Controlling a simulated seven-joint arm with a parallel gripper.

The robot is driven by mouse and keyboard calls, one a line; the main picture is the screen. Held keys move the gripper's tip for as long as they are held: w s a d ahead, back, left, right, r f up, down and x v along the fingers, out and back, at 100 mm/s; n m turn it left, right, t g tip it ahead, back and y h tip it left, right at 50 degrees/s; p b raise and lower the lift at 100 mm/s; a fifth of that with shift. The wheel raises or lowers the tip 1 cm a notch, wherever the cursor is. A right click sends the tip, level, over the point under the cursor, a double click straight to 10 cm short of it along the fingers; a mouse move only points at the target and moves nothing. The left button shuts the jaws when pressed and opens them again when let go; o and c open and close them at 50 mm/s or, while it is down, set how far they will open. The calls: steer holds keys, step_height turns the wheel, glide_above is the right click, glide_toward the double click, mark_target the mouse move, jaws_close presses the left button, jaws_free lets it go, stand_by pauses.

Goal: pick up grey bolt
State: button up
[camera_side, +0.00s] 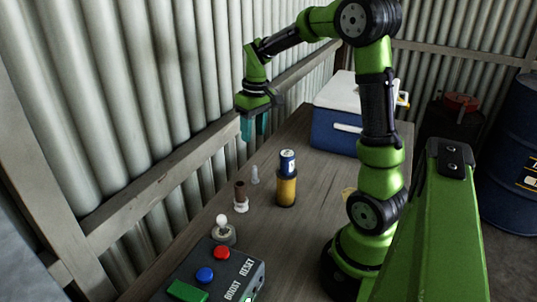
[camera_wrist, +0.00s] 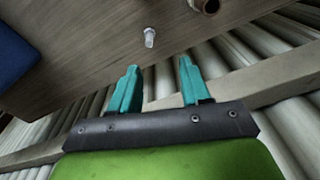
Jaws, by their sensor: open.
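The grey bolt (camera_side: 255,175) stands upright on the wooden table in the side view, near the wall side and behind a brown and white piece. It also shows in the wrist view (camera_wrist: 150,37), above and between the fingertips. My gripper (camera_side: 254,126) hangs above the table with its teal fingers pointing down, higher than the bolt and apart from it. In the wrist view my gripper (camera_wrist: 159,66) has its two fingers spread with nothing between them.
A blue and white cooler (camera_side: 335,130) sits farther back. The corrugated wall (camera_side: 150,80) is close.

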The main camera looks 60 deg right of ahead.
steer(key=w+d+n, duration=0.1)
steer(key=d+n, duration=0.1)
steer(key=d, duration=0.1)
steer(key=n, duration=0.1)
glide_toward(254, 167)
steer(key=shift+g, duration=0.4)
steer(key=f, duration=0.6)
steer(key=shift+w+d, duration=0.1)
steer(key=shift+d, duration=0.15)
steer(key=shift+w+a+f, duration=0.1)
steer(key=shift+f, duration=1.35)
steer(key=shift+w+a+f, duration=0.1)
steer(key=shift+f, duration=1.35)
jaws_close()
